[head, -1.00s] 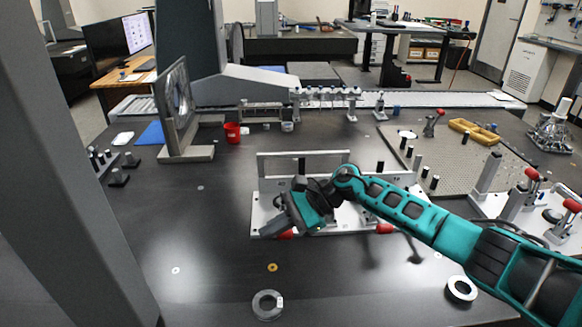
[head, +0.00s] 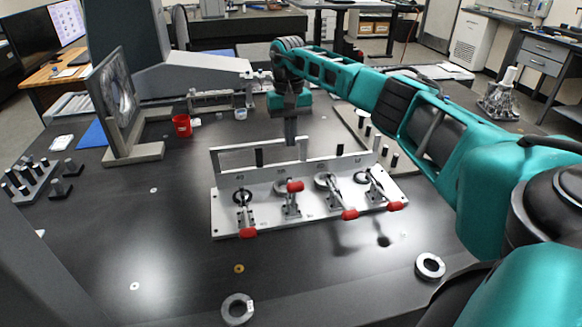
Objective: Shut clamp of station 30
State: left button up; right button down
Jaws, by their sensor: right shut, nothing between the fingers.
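A pale metal fixture plate (head: 230,215) in the middle of the black table carries several toggle clamps in a row. The leftmost clamp's red handle (head: 248,232) and the two right ones, the third handle (head: 349,214) and the rightmost handle (head: 395,206), reach low over the front edge. The second clamp's red handle (head: 295,186) sits higher and further back. The station labels are too small to read, so I cannot tell which clamp is station 30. My right gripper (head: 291,138) points down at the fixture's back rail, shut and empty. My left gripper is not in view.
A back rail (head: 228,158) stands along the plate. A perforated plate with black posts (head: 395,160) lies behind right, partly behind my arm. Grey rings (head: 237,309) (head: 430,266) lie in front. A framed upright panel (head: 118,100) and a red cup (head: 182,125) stand left.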

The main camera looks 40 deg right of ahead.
aim_at(294, 193)
jog(key=shift+s+a+f+p, duration=0.25)
jog(key=shift+s+f, duration=0.25)
jog(key=shift+f, duration=0.7)
jog(key=shift+s+a+f+p, duration=0.25)
jog(key=shift+s+f, duration=0.25)
jog(key=shift+f, duration=0.75)
jog(key=shift+s+a+f+p, duration=0.15)
jog(key=shift+s+a+f, duration=0.3)
jog(key=shift+f, duration=0.75)
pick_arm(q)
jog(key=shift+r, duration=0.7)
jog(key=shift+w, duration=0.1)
pick_arm(e)
jog(key=shift+d, duration=0.1)
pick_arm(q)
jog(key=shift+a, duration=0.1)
pick_arm(e)
jog(key=shift+s, duration=0.1)
jog(key=shift+s+a, duration=0.2)
jog(key=shift+s, duration=0.1)
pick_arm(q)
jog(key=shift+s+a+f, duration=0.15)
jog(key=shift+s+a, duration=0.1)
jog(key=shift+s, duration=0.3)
pick_arm(e)
jog(key=shift+t, duration=0.3)
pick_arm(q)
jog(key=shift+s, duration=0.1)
pick_arm(e)
jog(key=shift+s+a, duration=0.1)
